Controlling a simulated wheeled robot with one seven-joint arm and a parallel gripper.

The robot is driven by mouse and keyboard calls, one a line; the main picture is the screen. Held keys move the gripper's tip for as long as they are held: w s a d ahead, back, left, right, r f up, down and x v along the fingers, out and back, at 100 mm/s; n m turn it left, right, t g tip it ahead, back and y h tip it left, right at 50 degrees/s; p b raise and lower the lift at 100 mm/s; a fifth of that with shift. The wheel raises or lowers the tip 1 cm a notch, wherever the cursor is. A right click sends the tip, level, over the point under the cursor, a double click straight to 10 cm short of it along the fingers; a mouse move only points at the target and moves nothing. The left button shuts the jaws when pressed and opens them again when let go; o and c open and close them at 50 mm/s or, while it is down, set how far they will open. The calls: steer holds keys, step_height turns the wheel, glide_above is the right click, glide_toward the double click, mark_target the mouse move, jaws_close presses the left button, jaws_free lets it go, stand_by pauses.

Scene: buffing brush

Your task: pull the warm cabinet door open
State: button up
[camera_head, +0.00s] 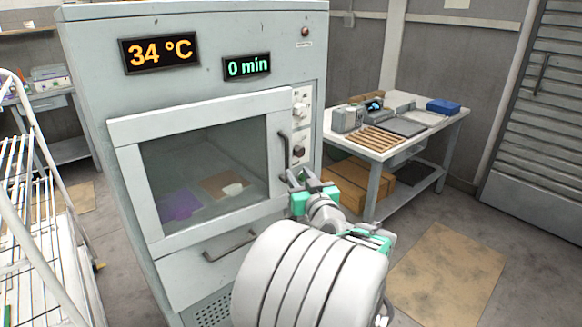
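The warm cabinet (93,100) is a large pale grey-green box with displays reading 34 °C and 0 min. Its windowed door (122,180) looks shut or nearly shut; I cannot tell if there is a small gap. The dark upright door handle (284,150) is on the door's right side. My gripper (297,178), with green parts, is at the handle's lower end, and its fingertips overlap the handle in this view. I cannot tell whether they grip, touch or only stand near it. My arm's white links fill the lower middle.
Through the window show a purple item (180,206) and a brown tray-like item (222,184). A drawer with a handle (231,246) is below. A white rack (38,215) stands close on the left. A worktable (452,122) with equipment stands right; floor at lower right is clear.

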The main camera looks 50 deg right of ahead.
mark_target(288, 161)
steer(key=p+x, duration=0.1)
steer(key=x, duration=0.5)
steer(key=shift+w, duration=0.3)
steer(key=shift+d, duration=0.15)
steer(key=shift+c, duration=0.2)
jaws_close()
steer(key=shift+s, duration=0.1)
stand_by(0.5)
